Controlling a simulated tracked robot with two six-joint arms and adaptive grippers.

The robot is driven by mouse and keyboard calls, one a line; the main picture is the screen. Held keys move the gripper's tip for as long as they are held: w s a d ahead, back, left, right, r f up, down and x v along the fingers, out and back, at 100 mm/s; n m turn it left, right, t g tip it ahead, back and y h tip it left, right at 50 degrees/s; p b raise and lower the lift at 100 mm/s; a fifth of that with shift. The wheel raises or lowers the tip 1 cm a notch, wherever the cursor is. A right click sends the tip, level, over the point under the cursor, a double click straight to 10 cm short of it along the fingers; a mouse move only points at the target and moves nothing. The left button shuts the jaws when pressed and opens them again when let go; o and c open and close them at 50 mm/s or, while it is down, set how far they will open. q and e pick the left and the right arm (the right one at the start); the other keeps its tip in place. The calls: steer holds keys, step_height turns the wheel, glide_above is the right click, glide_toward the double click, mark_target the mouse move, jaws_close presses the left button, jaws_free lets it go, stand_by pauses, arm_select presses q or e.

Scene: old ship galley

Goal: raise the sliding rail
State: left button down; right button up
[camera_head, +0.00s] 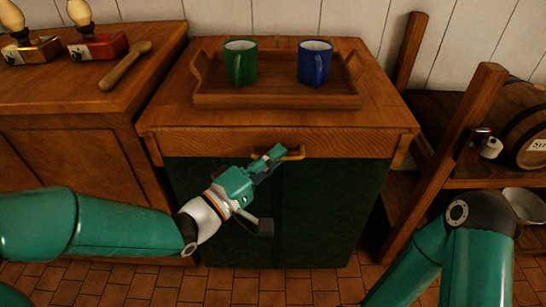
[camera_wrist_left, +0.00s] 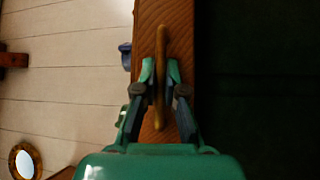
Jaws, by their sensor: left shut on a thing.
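The sliding rail appears as a short brass-coloured bar (camera_head: 297,154) on the upper front of a dark green cabinet, just under its wooden top edge. In the left wrist view the bar (camera_wrist_left: 161,45) runs between the two fingers, in front of wood grain. My left gripper (camera_head: 277,156) is shut on this bar and covers part of it in the head view. Its fingers (camera_wrist_left: 160,75) sit on either side of the bar. My right arm shows at the lower right, but its gripper is out of the picture.
A wooden tray (camera_head: 275,101) with a green mug (camera_head: 240,63) and a blue mug (camera_head: 314,63) stands on the cabinet top (camera_head: 385,115). A counter (camera_head: 45,92) adjoins at left. A wooden rack post (camera_head: 447,160) and a barrel (camera_head: 527,110) stand at right.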

mark_target(274, 137)
arm_select(q)
steer(key=shift+f, duration=0.1)
step_height(274, 137, up, 6)
steer(key=p, duration=0.3)
steer(key=shift+f+p, duration=0.15)
steer(key=shift+p, duration=0.2)
steer(key=shift+w, duration=0.1)
steer(key=c, duration=1.2)
jaws_free()
steer(key=shift+c, duration=0.2)
steer(key=shift+f, duration=0.1)
steer(key=v, duration=0.7)
steer(key=shift+s+a, duration=0.2)
steer(key=shift+s, duration=0.05)
